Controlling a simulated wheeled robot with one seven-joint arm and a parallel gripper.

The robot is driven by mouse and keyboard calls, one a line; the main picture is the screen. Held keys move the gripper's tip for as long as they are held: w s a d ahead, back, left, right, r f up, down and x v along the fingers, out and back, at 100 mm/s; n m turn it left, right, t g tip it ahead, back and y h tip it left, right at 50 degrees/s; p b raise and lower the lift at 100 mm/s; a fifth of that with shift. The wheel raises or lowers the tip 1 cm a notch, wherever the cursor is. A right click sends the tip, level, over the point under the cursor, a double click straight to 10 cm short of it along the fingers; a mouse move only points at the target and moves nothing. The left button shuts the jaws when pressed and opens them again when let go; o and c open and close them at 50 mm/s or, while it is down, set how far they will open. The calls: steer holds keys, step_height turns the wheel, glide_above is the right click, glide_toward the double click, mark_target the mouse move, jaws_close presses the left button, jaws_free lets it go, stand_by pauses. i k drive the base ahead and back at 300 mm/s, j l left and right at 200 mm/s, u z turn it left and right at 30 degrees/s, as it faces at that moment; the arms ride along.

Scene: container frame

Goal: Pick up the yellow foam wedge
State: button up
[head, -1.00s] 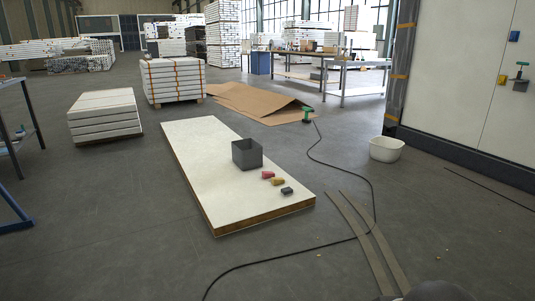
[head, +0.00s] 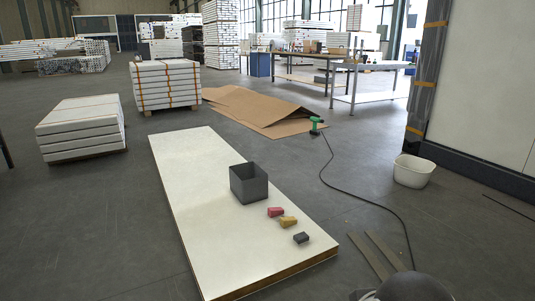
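The yellow foam wedge (head: 288,222) lies on the white panel (head: 187,184), which is low on the floor. A pink-red piece (head: 275,212) lies just behind it to the left. A dark grey piece (head: 301,238) lies in front of it to the right. A grey open box (head: 248,184) stands on the panel behind these pieces. My gripper is not in view; only a dark rounded part, probably of my own body, shows at the bottom edge.
A black cable (head: 368,201) runs along the floor right of the panel to a green tool (head: 316,126). A white tub (head: 412,171) and flat strips (head: 378,256) lie to the right. Cardboard (head: 262,110) and stacked panels (head: 82,130) are behind. Floor left of the panel is clear.

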mark_target(285, 222)
steer(key=i+l+z, duration=0.25)
steer(key=i+z, duration=0.2)
steer(key=i+l+z, duration=0.1)
steer(key=i+z, duration=0.35)
steer(key=i+j+z, duration=0.1)
steer(key=i+z, duration=0.35)
steer(key=i, duration=0.15)
steer(key=i+j+z, duration=0.3)
steer(key=i+z, duration=0.15)
steer(key=i+l+u, duration=0.1)
steer(key=i, duration=0.3)
steer(key=i+l+u, duration=0.1)
steer(key=i+l, duration=0.15)
steer(key=i, duration=0.15)
steer(key=i+l+u, duration=0.1)
steer(key=i+l, duration=0.15)
steer(key=i, duration=0.15)
steer(key=z, duration=0.15)
steer(key=u, duration=1.2)
steer(key=j+u, duration=0.25)
steer(key=j, duration=0.2)
steer(key=i+j+u, duration=0.2)
steer(key=j, duration=0.2)
steer(key=i+j+u, duration=0.1)
steer(key=j+u, duration=0.15)
steer(key=j, duration=0.2)
steer(key=i+j+u, duration=0.2)
steer(key=j, duration=0.2)
